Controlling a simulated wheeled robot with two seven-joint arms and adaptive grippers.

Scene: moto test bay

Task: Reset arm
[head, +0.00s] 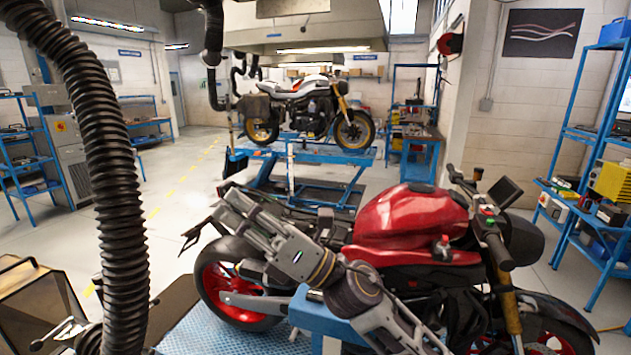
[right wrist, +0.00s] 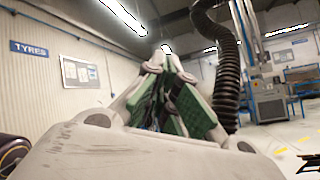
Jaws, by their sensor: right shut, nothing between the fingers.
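My right arm reaches in from the bottom of the head view, in front of the red motorcycle (head: 410,215). Its right gripper (head: 232,197) is over the tail of the motorcycle, pointing up and to the left. In the right wrist view the right gripper (right wrist: 165,58) has its green-padded fingers together, with nothing seen between them. Whether the arm touches the motorcycle cannot be told. My left gripper is not seen.
A thick black hose (head: 108,180) hangs at the left; it also shows in the right wrist view (right wrist: 229,75). A second motorcycle (head: 305,108) stands on a blue lift behind. Blue shelves (head: 590,150) stand at the right. The floor (head: 180,190) is clear at the left middle.

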